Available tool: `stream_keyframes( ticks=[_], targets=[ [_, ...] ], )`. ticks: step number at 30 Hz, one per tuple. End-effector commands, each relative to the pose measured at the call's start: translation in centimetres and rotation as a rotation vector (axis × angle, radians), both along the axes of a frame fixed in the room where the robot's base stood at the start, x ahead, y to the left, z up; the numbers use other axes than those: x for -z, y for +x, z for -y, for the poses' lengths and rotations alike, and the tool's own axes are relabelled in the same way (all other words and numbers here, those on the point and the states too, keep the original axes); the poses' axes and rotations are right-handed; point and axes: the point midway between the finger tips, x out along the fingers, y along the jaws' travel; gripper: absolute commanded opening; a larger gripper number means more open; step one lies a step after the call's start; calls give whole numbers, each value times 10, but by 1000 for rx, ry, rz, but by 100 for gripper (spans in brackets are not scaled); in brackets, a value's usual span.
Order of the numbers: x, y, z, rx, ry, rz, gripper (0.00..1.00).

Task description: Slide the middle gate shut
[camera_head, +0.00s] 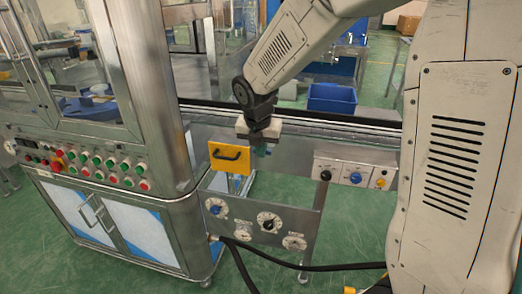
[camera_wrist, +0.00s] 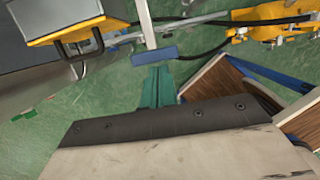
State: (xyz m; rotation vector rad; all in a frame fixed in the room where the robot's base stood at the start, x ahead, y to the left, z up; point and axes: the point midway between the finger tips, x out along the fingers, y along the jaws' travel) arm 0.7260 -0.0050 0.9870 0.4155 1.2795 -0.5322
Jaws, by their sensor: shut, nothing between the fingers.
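A yellow panel (camera_head: 238,167) with a black bar handle (camera_head: 226,155) stands on the front of the conveyor line, right of the steel cabinet. It is the only gate-like part I make out; I cannot tell whether it is the middle gate or how far it is open. In the wrist view the yellow panel (camera_wrist: 100,26) and its dark handle (camera_wrist: 78,48) show at the upper left. My gripper (camera_head: 262,150) is just right of the panel in the head view, apart from the handle. Its teal fingers (camera_wrist: 157,85) are together and empty.
A steel cabinet (camera_head: 165,110) with coloured buttons stands at the left. A panel with dials (camera_head: 265,210) hangs below the yellow panel, and a control box (camera_head: 355,173) is to the right. A blue bin (camera_head: 332,98) is behind. Black cables cross the green floor.

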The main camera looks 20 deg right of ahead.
Motion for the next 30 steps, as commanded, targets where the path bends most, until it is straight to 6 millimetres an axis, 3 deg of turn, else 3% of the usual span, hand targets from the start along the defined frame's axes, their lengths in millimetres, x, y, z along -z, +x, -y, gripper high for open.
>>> stream_keyframes(
  ticks=[9,12,24,30],
  targets=[
    [1,47,34,3,0,0,0],
    [1,54,40,2,0,0,0],
    [-1,56,42,2,-1,6,0],
    [-1,42,24,-5,-1,3,0]
  ],
)
